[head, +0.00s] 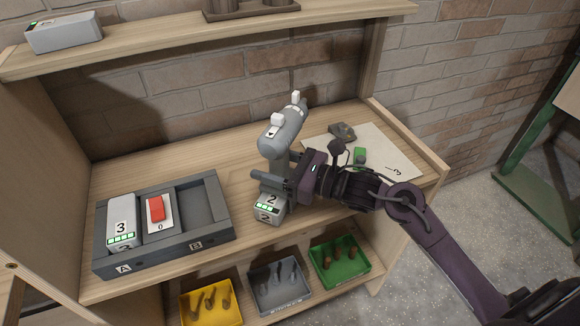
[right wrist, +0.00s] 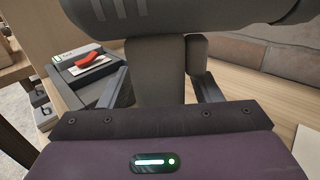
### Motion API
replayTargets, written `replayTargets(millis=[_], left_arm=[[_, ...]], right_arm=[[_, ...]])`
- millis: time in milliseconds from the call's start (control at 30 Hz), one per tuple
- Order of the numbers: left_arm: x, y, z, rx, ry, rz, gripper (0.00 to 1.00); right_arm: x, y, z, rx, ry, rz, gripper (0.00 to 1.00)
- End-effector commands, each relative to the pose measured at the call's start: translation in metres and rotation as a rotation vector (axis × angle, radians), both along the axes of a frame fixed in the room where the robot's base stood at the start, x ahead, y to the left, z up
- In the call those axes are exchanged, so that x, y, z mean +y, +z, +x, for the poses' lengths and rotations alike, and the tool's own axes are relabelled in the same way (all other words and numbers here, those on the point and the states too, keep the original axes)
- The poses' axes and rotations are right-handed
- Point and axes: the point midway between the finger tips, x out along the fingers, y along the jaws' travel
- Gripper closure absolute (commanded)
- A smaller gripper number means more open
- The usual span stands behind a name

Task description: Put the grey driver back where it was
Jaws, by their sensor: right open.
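The grey driver (head: 282,130) stands upright on the bench, on its battery foot (head: 270,205) marked 2 with green lights. My right gripper (head: 274,174) is open at the driver's handle, just above the foot. In the right wrist view the handle (right wrist: 154,75) stands between the two spread fingers, and the driver's body (right wrist: 180,22) spans the top. I cannot tell whether a finger touches it. My left gripper is not in view.
A paper sheet (head: 385,150) lies at right. Yellow (head: 211,304), grey (head: 278,286) and green bins (head: 340,262) sit below.

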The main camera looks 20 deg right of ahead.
Motion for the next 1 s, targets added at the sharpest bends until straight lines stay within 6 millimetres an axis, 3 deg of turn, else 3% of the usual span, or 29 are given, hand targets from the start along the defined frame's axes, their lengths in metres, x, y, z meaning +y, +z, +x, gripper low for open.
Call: replayTargets(millis=[600, 1000], left_arm=[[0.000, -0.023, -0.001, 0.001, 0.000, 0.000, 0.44], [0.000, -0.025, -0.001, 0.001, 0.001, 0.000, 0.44]], right_arm=[[-0.076, -0.001, -0.071, 0.003, -0.001, 0.000, 0.42], [-0.088, 0.001, -0.082, 0.001, 0.000, 0.001, 0.42]])
